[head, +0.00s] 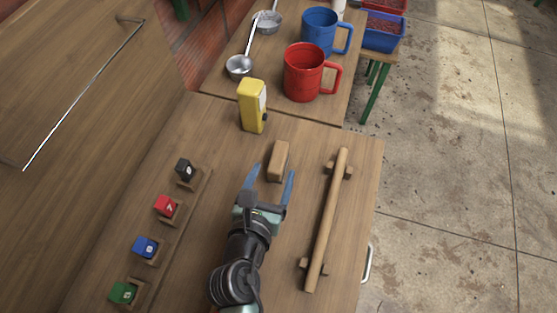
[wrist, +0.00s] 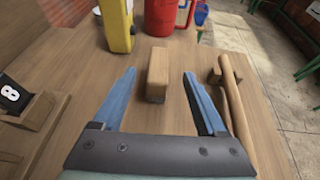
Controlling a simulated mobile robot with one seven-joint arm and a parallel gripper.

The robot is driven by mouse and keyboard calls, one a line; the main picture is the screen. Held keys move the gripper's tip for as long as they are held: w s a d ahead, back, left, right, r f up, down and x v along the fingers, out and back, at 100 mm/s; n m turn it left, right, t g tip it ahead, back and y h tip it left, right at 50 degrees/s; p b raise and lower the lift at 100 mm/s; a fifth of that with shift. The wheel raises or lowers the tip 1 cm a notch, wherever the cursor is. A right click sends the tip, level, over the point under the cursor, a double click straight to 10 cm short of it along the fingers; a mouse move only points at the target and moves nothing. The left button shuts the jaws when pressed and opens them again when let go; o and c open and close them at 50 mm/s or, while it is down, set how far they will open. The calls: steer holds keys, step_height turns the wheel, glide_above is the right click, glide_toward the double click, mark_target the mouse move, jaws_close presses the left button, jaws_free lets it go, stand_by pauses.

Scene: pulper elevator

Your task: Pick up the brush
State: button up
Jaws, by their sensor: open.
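The brush (head: 279,159) is a small tan wooden block lying on the wooden table. In the wrist view my gripper (wrist: 160,73) is open, with the fingers to the left and right of the brush. The brush is not held, and any contact cannot be told.
A wooden rod (head: 327,220) on two supports lies right of my gripper. A yellow device (head: 252,105) stands beyond the brush to the left. Numbered cubes (head: 166,207) sit in holders along the left. A red mug (head: 304,72) and a blue mug (head: 321,32) stand farther back.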

mark_target(282, 147)
steer(key=x, duration=1)
steer(key=shift+w, duration=0.2)
steer(key=shift+c, duration=0.2)
jaws_close()
